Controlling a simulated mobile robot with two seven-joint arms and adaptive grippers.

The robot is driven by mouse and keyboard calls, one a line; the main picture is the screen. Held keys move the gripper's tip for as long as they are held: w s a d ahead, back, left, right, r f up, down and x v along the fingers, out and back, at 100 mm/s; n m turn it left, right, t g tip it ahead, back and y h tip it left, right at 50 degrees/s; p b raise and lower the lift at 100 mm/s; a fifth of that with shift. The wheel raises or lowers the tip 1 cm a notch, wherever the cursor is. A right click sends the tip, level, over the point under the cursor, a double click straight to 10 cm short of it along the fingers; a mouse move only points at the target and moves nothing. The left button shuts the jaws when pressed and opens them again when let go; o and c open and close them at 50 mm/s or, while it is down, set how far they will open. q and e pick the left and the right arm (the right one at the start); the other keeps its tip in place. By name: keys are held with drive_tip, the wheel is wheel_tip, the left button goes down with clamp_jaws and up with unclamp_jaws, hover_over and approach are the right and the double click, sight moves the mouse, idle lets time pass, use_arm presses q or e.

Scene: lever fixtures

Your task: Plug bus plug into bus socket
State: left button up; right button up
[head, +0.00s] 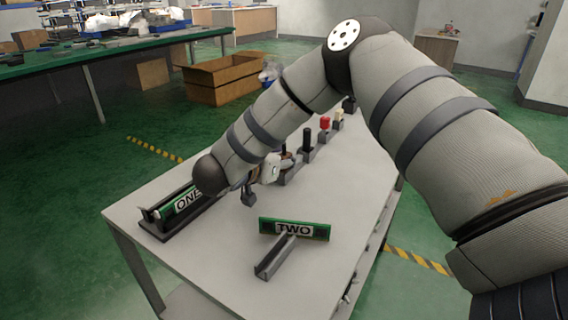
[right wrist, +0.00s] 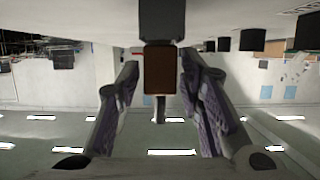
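My right gripper (head: 277,168) reaches down to the near end of a row of dark fixtures on the grey table; my forearm hides part of it. In the right wrist view, the two fingers (right wrist: 162,105) are apart, one on each side of a brown-faced dark block (right wrist: 160,72). Narrow gaps seem to show beside the block. In the head view, a brown bit shows beside the gripper. I cannot tell for certain which part is the bus plug or the bus socket. My left gripper is not in view.
The table (head: 225,245) holds a fixture labelled ONE (head: 187,203), a TWO sign (head: 293,229) with a dark rail (head: 275,258), and a small dark post (head: 249,196). Black (head: 307,138), red (head: 325,123) and cream (head: 339,115) levers stand beyond the gripper. A cardboard box (head: 222,82) lies behind.

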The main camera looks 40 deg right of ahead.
clamp_jaws()
